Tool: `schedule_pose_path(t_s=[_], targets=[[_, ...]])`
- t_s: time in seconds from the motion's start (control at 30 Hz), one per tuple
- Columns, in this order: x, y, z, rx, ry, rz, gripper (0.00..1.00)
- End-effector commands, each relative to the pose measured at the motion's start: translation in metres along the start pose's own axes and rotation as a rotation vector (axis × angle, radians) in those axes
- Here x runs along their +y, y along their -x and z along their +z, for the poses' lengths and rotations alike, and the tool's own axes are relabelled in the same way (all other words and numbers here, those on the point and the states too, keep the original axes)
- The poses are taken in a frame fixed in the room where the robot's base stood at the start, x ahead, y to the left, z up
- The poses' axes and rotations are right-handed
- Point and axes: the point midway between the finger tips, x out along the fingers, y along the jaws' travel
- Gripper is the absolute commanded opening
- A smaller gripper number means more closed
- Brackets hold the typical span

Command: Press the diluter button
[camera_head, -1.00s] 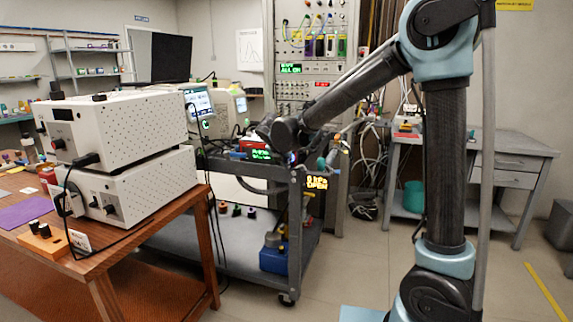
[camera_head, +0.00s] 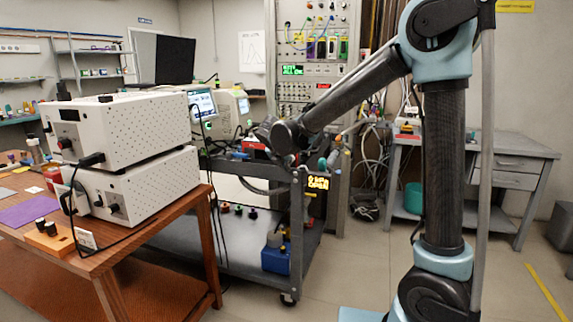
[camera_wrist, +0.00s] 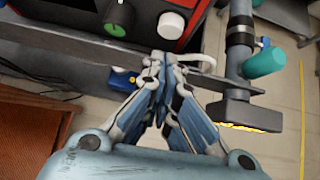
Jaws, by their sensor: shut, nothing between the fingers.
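In the wrist view, my gripper (camera_wrist: 158,62) is shut and empty, its fingertips at the front edge of a red and black device with a green knob (camera_wrist: 121,14) and a white round knob or button (camera_wrist: 170,25). The fingertips appear just below the white one in the picture; I cannot tell whether they touch anything. No label reading diluter is legible, so I cannot tell which control is the diluter button. In the head view, a red device (camera_head: 256,144) shows on the cart's top, partly behind my arm; my fingers are hidden there.
A grey cart (camera_head: 262,273) carries the device. Beside it in the wrist view are a grey pipe (camera_wrist: 238,45), a teal cylinder (camera_wrist: 265,62) and a dark display block (camera_wrist: 240,112). A wooden table (camera_head: 140,245) with white stacked instruments (camera_head: 130,130) stands left. Floor is clear at right.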

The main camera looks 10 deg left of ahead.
Motion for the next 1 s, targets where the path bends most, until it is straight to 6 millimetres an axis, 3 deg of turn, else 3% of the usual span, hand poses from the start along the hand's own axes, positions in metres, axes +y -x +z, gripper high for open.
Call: schedule_pose_path(t_s=[0.3, 0.5, 0.7, 1.0], targets=[[0.003, 0.064, -0.002, -0.001, 0.005, 0.004, 0.00], [0.004, 0.091, -0.002, -0.001, 0.004, 0.005, 0.00], [0.003, 0.102, -0.001, -0.001, 0.004, 0.003, 0.00], [0.002, 0.102, -0.001, -0.002, 0.002, 0.002, 0.00]])
